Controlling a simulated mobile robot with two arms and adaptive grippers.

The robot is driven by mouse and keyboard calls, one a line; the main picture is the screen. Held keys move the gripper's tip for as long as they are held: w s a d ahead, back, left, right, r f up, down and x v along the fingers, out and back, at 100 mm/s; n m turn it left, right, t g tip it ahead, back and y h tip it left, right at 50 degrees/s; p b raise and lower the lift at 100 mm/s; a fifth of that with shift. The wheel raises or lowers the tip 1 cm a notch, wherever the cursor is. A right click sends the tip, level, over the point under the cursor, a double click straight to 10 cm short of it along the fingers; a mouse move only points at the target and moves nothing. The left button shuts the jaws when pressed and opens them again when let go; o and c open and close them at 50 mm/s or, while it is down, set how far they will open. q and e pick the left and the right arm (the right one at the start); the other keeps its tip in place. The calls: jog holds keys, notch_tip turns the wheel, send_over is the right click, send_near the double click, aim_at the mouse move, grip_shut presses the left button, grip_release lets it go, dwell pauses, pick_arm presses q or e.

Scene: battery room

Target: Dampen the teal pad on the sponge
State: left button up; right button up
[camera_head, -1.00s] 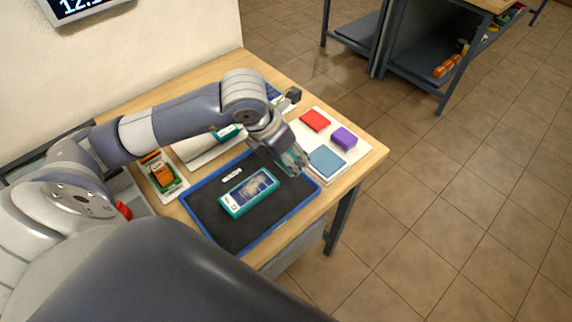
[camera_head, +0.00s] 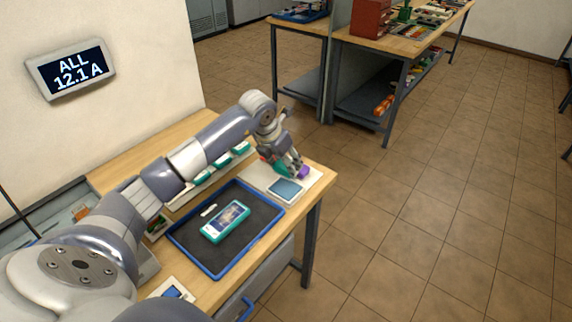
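My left gripper (camera_head: 289,170) reaches over the white tray (camera_head: 314,179) at the table's right end. Teal-green shows at its fingers. I cannot tell whether this is the teal pad or the fingers themselves, nor how far they are open. A flat blue square (camera_head: 285,189), which looks like the sponge, lies on the tray just in front of the gripper. A purple block (camera_head: 304,172) is right beside the fingertips. A red block (camera_head: 262,157) shows only in part behind the gripper. No separate teal pad shows on the tray. My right gripper is not in view.
A blue-rimmed dark mat tray (camera_head: 262,237) holds a teal-cased device (camera_head: 226,221) and a small white strip (camera_head: 208,210). A rack with teal items (camera_head: 222,161) stands behind, partly under my arm. A wall display (camera_head: 72,72) reads "ALL 12.1 A". Floor right of the table is clear.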

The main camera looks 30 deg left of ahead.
aim_at(284, 175)
pick_arm(q)
jog(key=shift+a+f+b, duration=0.1)
jog(key=shift+f+b, duration=0.35)
jog(key=shift+f, duration=0.5)
jog(key=shift+f+b, duration=0.55)
jog(key=shift+f, duration=0.35)
jog(key=shift+f+b, duration=0.45)
jog(key=shift+f, duration=0.5)
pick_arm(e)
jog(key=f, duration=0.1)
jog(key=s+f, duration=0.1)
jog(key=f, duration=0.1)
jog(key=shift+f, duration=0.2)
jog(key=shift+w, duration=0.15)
pick_arm(q)
jog(key=shift+f+b, duration=0.35)
jog(key=shift+b, duration=0.05)
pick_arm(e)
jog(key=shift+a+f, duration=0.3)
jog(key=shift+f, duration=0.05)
pick_arm(q)
jog(key=shift+s+f, duration=0.1)
jog(key=shift+f, duration=0.1)
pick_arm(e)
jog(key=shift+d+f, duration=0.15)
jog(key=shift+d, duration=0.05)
pick_arm(q)
jog(key=shift+r, duration=0.1)
